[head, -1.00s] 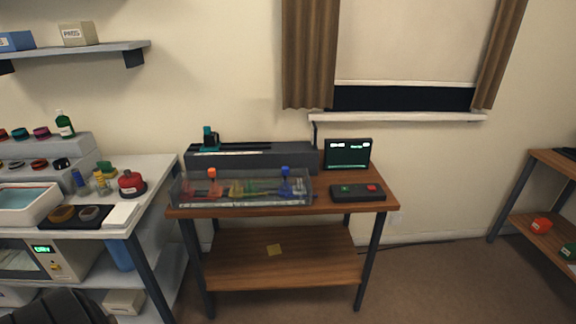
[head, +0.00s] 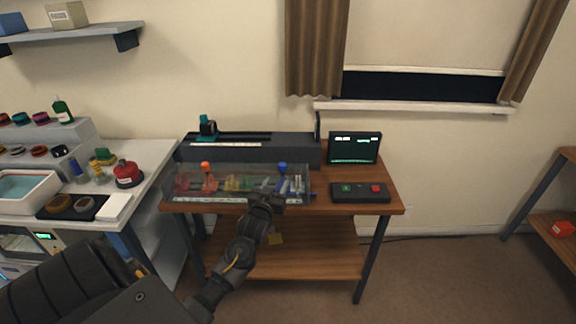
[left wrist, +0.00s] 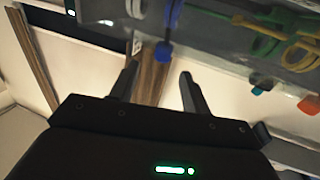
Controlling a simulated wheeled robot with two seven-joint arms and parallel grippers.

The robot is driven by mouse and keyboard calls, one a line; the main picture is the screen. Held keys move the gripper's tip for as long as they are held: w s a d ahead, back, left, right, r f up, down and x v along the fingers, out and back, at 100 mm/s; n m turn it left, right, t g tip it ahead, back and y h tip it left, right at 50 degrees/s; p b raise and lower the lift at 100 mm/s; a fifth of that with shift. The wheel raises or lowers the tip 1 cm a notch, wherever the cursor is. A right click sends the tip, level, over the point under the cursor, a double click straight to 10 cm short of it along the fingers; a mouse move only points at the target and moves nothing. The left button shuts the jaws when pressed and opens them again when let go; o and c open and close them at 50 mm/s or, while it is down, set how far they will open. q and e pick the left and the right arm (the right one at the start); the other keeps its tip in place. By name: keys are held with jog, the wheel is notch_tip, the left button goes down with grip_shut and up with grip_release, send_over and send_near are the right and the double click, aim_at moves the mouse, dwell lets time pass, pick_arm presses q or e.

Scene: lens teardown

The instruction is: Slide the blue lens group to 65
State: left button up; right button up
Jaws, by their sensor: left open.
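The blue lens group (head: 283,182) sits toward the right end of the clear lens box (head: 240,170) on the wooden table, with a blue knob on top. In the left wrist view its blue knob (left wrist: 163,52) shows at the upper middle, beyond the fingertips. An orange-knobbed group (head: 208,180) stands at the box's left, with green and yellow parts between. My left gripper (head: 268,200) is in front of the box's right part, below the blue knob. In the left wrist view my left gripper (left wrist: 158,80) is open, with nothing between its fingers. My right gripper is not in view.
Behind the box is a dark bench (head: 250,153) with a rail and a teal-black piece. To the right are a small screen (head: 354,148) and a button box (head: 360,192). A white side table (head: 150,155) with trays and a red jar stands left.

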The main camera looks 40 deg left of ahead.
aim_at(281, 169)
pick_arm(q)
jog(key=shift+s+a+r, duration=0.1)
jog(key=shift+a, duration=0.15)
jog(key=b+x, duration=0.1)
jog(key=x, duration=0.1)
jog(key=b+x, duration=0.3)
jog(key=b, duration=0.1)
jog(key=shift+w+a+f, duration=0.25)
jog(key=shift+w+f, duration=0.1)
jog(key=x, duration=0.1)
jog(key=b+x, duration=0.2)
jog(key=shift+w+a+r, duration=0.2)
jog(key=shift+w+r, duration=0.1)
jog(key=shift+w, duration=0.2)
jog(key=shift+r, duration=0.1)
jog(key=c, duration=0.5)
grip_shut()
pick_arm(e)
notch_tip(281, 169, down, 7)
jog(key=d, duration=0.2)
